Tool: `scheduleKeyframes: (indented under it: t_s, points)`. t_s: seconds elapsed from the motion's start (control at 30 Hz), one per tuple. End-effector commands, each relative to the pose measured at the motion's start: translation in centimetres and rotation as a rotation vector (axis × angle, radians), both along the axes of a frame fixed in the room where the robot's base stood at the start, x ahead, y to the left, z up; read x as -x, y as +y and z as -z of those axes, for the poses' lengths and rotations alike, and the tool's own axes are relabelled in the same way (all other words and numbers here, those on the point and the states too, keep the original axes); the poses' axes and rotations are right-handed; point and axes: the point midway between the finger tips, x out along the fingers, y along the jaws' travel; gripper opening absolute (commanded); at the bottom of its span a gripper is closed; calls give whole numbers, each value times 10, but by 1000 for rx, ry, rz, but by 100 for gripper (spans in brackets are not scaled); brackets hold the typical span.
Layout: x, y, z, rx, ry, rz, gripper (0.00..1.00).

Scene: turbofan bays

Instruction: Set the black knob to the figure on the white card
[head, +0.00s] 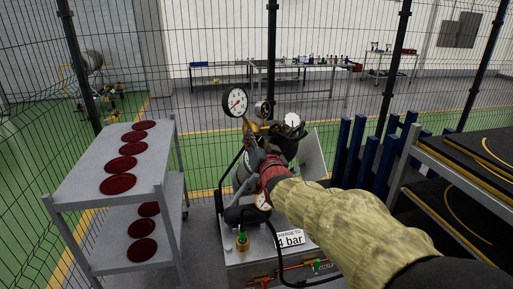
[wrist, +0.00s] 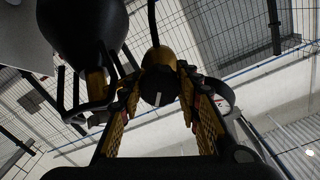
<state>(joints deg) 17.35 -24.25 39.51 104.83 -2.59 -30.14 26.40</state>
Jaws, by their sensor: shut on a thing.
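The black knob (wrist: 158,94), with a white line on its face, sits between my fingers in the wrist view. My gripper (wrist: 161,88) is shut on it, one finger on each side. In the head view my gripper (head: 257,153) reaches into the gauge unit, and my arm hides the knob. The white card (head: 290,240) on the front of the unit reads "4 bar", with its top line partly covered. A large white gauge (head: 235,101) with a red needle stands at the top left of the unit; its reading is too small to tell.
A grey trolley (head: 88,178) with several dark red discs stands at the left. A rack with black mats (head: 472,160) and blue posts (head: 350,150) stand at the right. A black hose (head: 277,232) loops in front of the unit. A wire fence runs behind.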

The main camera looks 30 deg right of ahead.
Motion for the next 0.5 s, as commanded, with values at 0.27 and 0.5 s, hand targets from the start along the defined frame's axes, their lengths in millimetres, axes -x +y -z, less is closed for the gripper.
scheduleKeyframes:
  t_s: [0.27,0.5]
  points:
    - [0,0,3,-249,-72,0,8]
    - [0,-1,3,-469,-135,0,8]
